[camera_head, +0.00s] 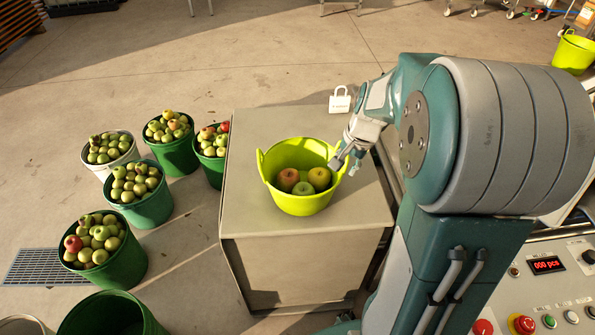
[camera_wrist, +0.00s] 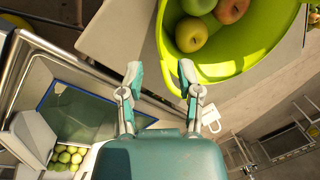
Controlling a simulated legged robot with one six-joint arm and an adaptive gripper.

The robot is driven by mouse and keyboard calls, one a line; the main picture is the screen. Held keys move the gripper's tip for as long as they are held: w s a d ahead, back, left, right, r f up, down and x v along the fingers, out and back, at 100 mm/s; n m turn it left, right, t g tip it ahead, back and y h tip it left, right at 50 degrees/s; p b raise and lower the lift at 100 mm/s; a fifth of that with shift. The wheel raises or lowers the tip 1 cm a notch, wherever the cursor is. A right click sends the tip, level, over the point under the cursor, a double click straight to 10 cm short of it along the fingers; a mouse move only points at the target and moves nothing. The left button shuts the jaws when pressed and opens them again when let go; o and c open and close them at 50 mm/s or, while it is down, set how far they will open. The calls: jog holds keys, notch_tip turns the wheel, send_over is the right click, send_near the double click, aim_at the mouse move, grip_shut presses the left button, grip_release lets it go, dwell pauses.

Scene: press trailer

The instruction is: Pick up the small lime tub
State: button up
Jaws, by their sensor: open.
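The small lime tub (camera_head: 300,205) stands upright on a grey metal box-like table and holds a few apples. It has a handle on its left rim. In the wrist view the tub (camera_wrist: 240,60) fills the upper right, with apples inside. My gripper (camera_head: 347,160) is at the tub's right rim in the head view, open. I cannot tell whether a finger touches the rim.
Green buckets of apples (camera_head: 140,205) stand on the floor left of the table (camera_head: 265,255). A white padlock-shaped object (camera_head: 340,103) sits at the table's back right corner. A control panel (camera_head: 550,285) is at lower right. The table top around the tub is clear.

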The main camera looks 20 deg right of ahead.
aim_at(333, 188)
jog(key=shift+m, duration=0.3)
jog(key=x, duration=1.2)
jog(key=shift+w+d, duration=0.15)
jog(key=shift+w, duration=0.1)
jog(key=shift+r, duration=0.1)
grip_shut()
